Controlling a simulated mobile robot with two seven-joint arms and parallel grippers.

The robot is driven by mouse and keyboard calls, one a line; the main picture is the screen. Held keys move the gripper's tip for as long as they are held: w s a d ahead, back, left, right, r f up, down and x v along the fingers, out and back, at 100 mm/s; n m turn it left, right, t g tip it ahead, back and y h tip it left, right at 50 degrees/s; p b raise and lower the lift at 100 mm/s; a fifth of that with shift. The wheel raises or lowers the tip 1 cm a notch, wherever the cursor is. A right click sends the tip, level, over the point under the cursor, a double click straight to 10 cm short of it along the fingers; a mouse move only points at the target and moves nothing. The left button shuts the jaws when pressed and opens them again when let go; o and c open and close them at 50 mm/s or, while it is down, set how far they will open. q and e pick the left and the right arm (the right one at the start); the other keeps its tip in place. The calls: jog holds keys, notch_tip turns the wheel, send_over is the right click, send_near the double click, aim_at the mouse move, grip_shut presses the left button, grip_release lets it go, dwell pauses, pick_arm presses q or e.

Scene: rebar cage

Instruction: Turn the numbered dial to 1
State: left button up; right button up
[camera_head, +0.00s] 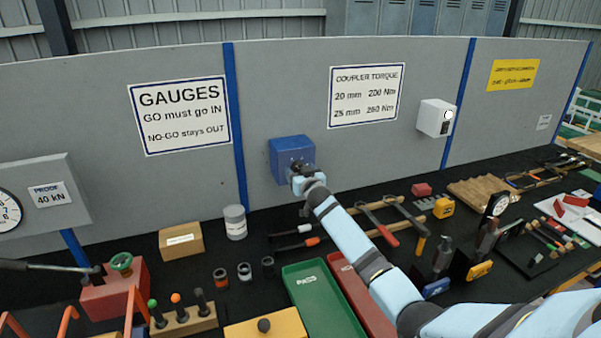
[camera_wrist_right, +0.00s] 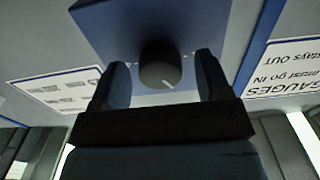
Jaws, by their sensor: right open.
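The dial is a dark round knob (camera_wrist_right: 160,66) on the face of a blue box (camera_wrist_right: 110,28). A white pointer line shows near the knob's lower right edge in the right wrist view. No numbers can be read around it. In the head view the blue box (camera_head: 290,150) is fixed to the grey panel, and my gripper hides most of the knob. My right gripper (camera_head: 299,172) is at the box front. In the right wrist view its fingers (camera_wrist_right: 162,62) are open, one on each side of the knob, with visible gaps. My left gripper is not in view.
Below the box, the dark bench holds a green tray (camera_head: 322,300), a red tray (camera_head: 362,295), a cardboard box (camera_head: 181,242), a grey can (camera_head: 235,222) and several hand tools. A white box (camera_head: 434,118) is on the panel to the right.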

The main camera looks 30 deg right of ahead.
jog(key=c, duration=0.9)
jog(key=shift+n, duration=0.3)
jog(key=n+b, duration=0.1)
jog(key=n, duration=1)
jog(key=shift+d, duration=0.1)
jog(key=shift+n, duration=0.4)
jog(key=o, duration=0.9)
jog(key=shift+r, duration=0.1)
